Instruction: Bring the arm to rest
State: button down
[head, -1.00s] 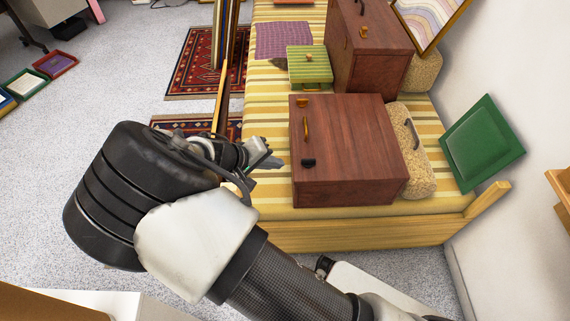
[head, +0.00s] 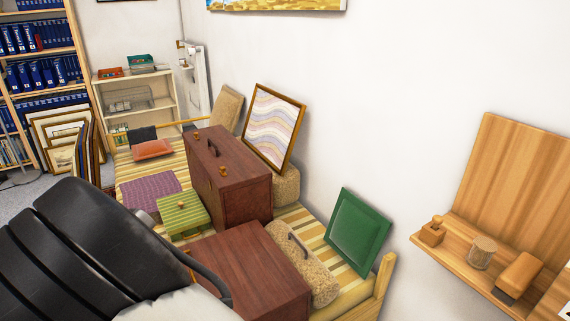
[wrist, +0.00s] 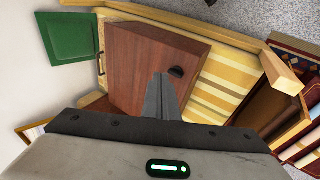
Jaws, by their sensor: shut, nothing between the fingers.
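My gripper (wrist: 161,98) shows in the wrist view with its two fingers together and nothing between them. It is over or in front of a brown wooden case (wrist: 140,60) on the yellow striped bed; whether they touch I cannot tell. In the head view my arm (head: 80,255) fills the lower left, and the gripper itself is hidden. The same brown case (head: 250,270) lies on the bed just right of the arm, partly covered by it.
A second brown case (head: 232,185) stands on the bed. A green frame (head: 358,230) and a wavy-patterned print (head: 273,128) lean at the wall. A wooden shelf (head: 455,245) with small objects juts out at right. A bookcase (head: 40,75) stands far left.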

jog(key=w+d+r+m+g+y, duration=0.1)
jog(key=d+r+m+y, duration=0.1)
jog(key=d+r, duration=0.75)
jog(key=w+d+r+m+g+y, duration=0.1)
jog(key=d+r+m, duration=0.2)
jog(key=d+r, duration=0.65)
jog(key=s+d+r+m+t, duration=0.1)
jog(key=s+d+r, duration=0.2)
jog(key=s+d, duration=0.45)
jog(key=s+d+r+m+t, duration=0.2)
jog(key=s+d+r, duration=0.15)
jog(key=d, duration=0.75)
notch_tip(320, 180, up, 22)
jog(key=p, duration=2.3)
jog(key=shift+s+d+y, duration=0.2)
jog(key=shift+s+y, duration=0.1)
jog(key=shift+s, duration=0.05)
jog(key=shift+r, duration=0.1)
